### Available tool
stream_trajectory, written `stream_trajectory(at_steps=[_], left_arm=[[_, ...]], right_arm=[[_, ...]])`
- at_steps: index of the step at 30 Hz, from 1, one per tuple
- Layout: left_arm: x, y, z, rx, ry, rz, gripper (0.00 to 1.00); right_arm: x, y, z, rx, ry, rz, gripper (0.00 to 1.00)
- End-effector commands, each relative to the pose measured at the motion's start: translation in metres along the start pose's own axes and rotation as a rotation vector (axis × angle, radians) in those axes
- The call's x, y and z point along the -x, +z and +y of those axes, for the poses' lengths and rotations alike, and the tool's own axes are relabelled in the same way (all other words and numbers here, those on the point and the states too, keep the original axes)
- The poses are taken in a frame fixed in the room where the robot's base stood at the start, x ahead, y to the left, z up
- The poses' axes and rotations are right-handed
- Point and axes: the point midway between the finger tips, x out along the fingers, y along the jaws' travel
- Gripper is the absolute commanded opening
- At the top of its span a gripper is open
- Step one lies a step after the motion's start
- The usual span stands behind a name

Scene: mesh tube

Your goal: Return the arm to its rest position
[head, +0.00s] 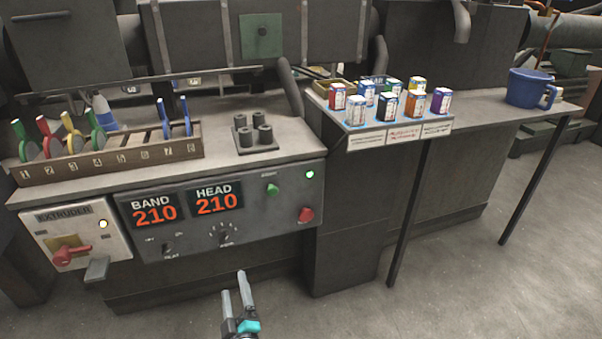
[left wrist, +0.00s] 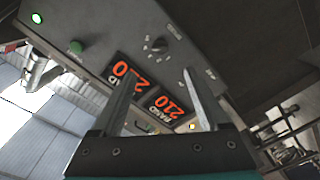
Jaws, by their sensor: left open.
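My left gripper (head: 236,290) is low in the middle of the head view, in front of the machine and below its control panel. Its two fingers are apart with nothing between them. In the left wrist view the open fingers (left wrist: 160,100) point toward the control panel (left wrist: 120,40), which shows beyond them. The gripper appears clear of the machine and touches nothing that I can see. My right gripper does not show in either view.
The control panel (head: 262,240) has BAND and HEAD displays reading 210. A red-handled switch (head: 72,254) is at left. Several small tins (head: 387,104) and a blue mug (head: 527,88) stand right. Floor at lower right is clear.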

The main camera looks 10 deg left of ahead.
Motion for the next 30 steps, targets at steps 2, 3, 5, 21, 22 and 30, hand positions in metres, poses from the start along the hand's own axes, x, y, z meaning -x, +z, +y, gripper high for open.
stream_trajectory(at_steps=[2, 3, 5, 21, 22, 30], left_arm=[[0.003, 0.004, -0.002, -0.022, 0.001, -0.028, 0.78], [0.006, 0.009, -0.005, -0.047, 0.001, -0.059, 0.78], [0.014, 0.020, -0.011, -0.105, 0.004, -0.133, 0.78], [0.253, 0.057, -0.218, -1.075, -0.028, -1.268, 0.78], [0.263, 0.051, -0.227, -1.114, -0.032, -1.311, 0.78], [0.310, 0.017, -0.269, -1.285, -0.053, -1.501, 0.78]], right_arm=[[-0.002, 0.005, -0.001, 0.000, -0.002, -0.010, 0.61], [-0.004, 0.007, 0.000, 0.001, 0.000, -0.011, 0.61], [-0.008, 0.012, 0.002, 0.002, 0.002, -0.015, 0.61], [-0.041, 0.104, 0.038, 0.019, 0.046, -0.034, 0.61], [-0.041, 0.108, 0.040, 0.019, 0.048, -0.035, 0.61], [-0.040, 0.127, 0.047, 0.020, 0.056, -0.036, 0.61]])
